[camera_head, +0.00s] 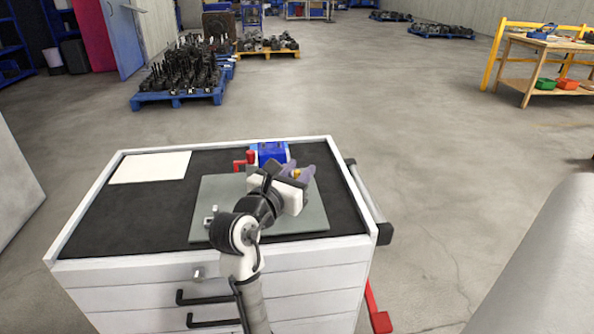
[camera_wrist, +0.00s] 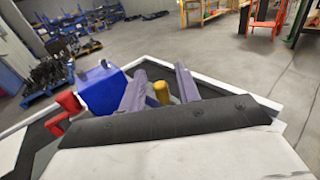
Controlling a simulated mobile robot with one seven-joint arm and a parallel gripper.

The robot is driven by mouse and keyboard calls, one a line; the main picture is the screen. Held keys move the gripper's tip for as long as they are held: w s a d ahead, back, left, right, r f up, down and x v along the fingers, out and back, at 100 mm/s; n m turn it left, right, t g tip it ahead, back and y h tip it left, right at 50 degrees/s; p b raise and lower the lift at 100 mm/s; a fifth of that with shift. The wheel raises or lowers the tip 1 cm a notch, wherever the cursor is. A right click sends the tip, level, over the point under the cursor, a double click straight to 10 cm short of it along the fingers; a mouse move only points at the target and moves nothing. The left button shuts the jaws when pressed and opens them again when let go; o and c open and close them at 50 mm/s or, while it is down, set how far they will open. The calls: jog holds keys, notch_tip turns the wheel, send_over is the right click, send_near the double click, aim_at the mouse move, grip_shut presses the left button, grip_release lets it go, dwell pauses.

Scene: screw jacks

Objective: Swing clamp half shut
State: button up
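My gripper (camera_head: 299,169) is over the right part of a grey plate (camera_head: 222,194) on the cabinet top. In the wrist view its two purple-grey fingers (camera_wrist: 160,73) stand apart. A yellow peg or knob (camera_wrist: 161,92) shows between them, with a gap visible on each side; it also shows in the head view (camera_head: 297,174). I cannot tell its height against the fingers. A blue block (camera_head: 270,152) stands at the plate's back edge, left of the fingers in the wrist view (camera_wrist: 101,90). A red handle-like part (camera_head: 244,160) is beside it. The clamp's arm and its angle are hidden or unclear.
A small pale metal fitting (camera_head: 211,215) is on the plate's front left. A white sheet (camera_head: 151,167) lies at the cabinet's back left. The dark top (camera_head: 135,215) between is clear. Loaded pallets (camera_head: 180,98) and a wooden workbench (camera_head: 545,65) stand farther off.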

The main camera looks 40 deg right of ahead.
grip_shut()
